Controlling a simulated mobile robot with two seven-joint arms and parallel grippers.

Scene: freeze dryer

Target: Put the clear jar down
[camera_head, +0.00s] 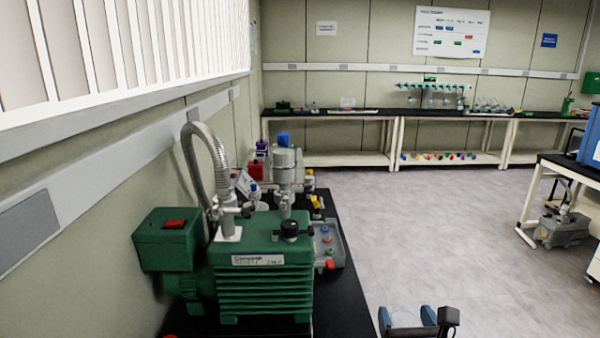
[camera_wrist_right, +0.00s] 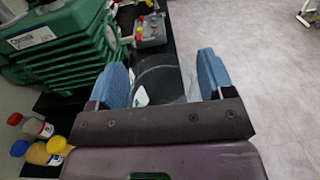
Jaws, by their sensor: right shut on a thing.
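My right gripper (camera_head: 406,317) shows at the bottom edge of the head view, right of the black bench. In the right wrist view, its two blue finger pads (camera_wrist_right: 162,80) stand apart on either side of the clear jar (camera_wrist_right: 158,82). The gripper is shut on the jar. The jar is see-through, with a rounded dark outline and small white patches, and its lower part is hidden by the gripper body. In the head view the jar is only faint between the pads. I cannot tell its height above the bench. My left gripper is not in view.
Open floor (camera_head: 440,240) lies to the right.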

